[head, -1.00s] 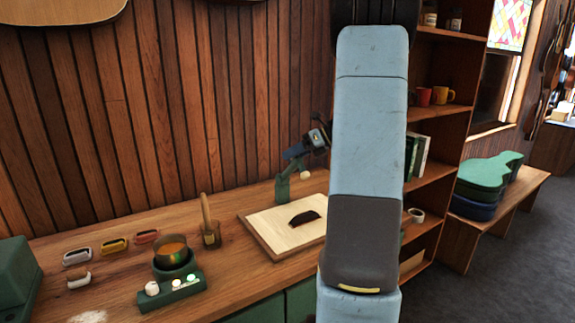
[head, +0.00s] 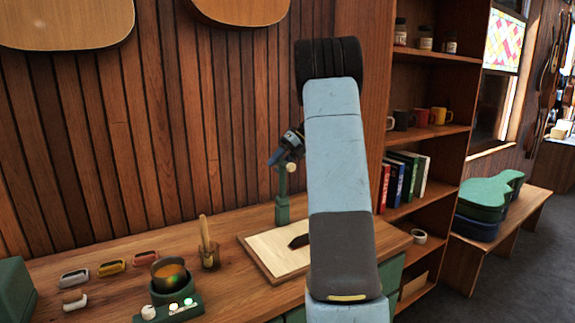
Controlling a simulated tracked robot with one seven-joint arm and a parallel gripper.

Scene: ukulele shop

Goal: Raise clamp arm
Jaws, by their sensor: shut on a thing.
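A green clamp (head: 283,212) stands upright at the back of the workbench, behind a pale board. Its arm now points steeply up, with a cream knob (head: 291,168) near the top. My gripper (head: 280,159), dark with blue parts, is at the top of the clamp arm and shut on it. The exact contact of the fingers is small and partly hidden. My pale blue arm covers the area just right of the clamp and part of the board.
The pale board (head: 268,257) holds a dark piece (head: 299,241). A brush jar (head: 210,256), a pot on a green warmer (head: 170,277) and several small blocks stand to the left. A wooden shelf (head: 430,133) with mugs and books rises close on the right.

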